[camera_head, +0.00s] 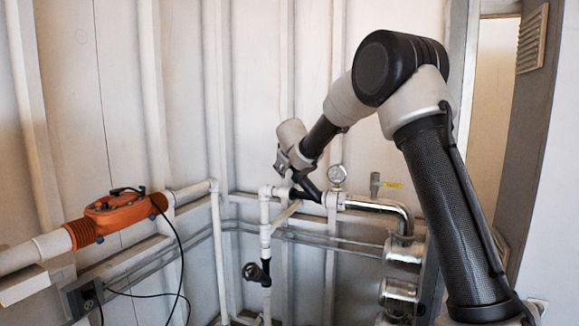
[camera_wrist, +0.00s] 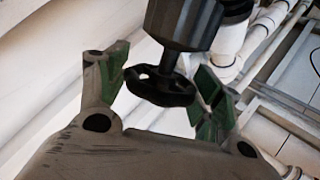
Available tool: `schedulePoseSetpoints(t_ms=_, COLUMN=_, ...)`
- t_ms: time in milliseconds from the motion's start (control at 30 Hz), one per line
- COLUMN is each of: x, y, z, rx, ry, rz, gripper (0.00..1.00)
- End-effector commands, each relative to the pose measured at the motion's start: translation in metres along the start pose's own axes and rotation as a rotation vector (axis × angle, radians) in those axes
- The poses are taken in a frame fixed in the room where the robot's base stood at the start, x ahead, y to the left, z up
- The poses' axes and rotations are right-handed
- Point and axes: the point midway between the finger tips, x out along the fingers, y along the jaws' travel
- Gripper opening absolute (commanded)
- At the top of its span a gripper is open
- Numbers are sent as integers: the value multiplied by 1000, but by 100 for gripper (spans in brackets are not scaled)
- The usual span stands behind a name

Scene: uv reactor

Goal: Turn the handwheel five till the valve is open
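A black handwheel (camera_wrist: 160,86) with an open rim sits on a dark valve body (camera_wrist: 182,22) in the wrist view. My gripper (camera_wrist: 164,72) is open around it, with one green-padded finger on each side of the rim. Narrow gaps seem to show between the pads and the rim, so I cannot confirm contact. In the head view my gripper (camera_head: 284,164) is at the black valve (camera_head: 306,187) on the horizontal white pipe. The handwheel itself is mostly hidden there. No number on the wheel is readable.
A pressure gauge (camera_head: 337,174) stands just right of the valve. A second black handwheel (camera_head: 252,272) is on the vertical pipe below. Metal pipes (camera_head: 403,250) are at right. An orange device (camera_head: 110,214) with cables is at left. A ribbed wall is behind.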

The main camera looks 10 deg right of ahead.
Motion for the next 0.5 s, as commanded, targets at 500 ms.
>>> schedulePoseSetpoints(t_ms=500, x=-24, y=0, z=-1, rx=2, ry=1, rz=0, gripper=71)
